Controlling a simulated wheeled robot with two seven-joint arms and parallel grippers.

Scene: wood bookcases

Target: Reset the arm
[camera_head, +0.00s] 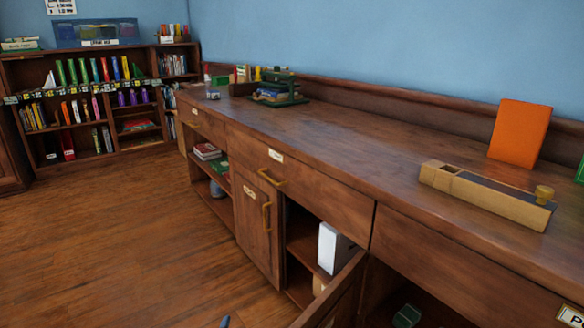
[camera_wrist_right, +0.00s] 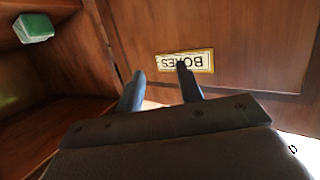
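My right gripper (camera_wrist_right: 160,74) shows in the right wrist view with its two dark fingers apart and nothing between them. It is close to a wooden panel with a "BOXES" label (camera_wrist_right: 185,62), which appears upside down. I cannot tell whether a fingertip touches the panel. A small dark blue tip shows at the bottom edge of the head view; I cannot tell whether it is a gripper finger. My left gripper is not recognisable in either view.
The long wooden counter (camera_head: 330,130) has an open cabinet door (camera_head: 335,295) jutting into the room. A white box (camera_head: 330,248) stands inside. The floor (camera_head: 120,230) at left is clear.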

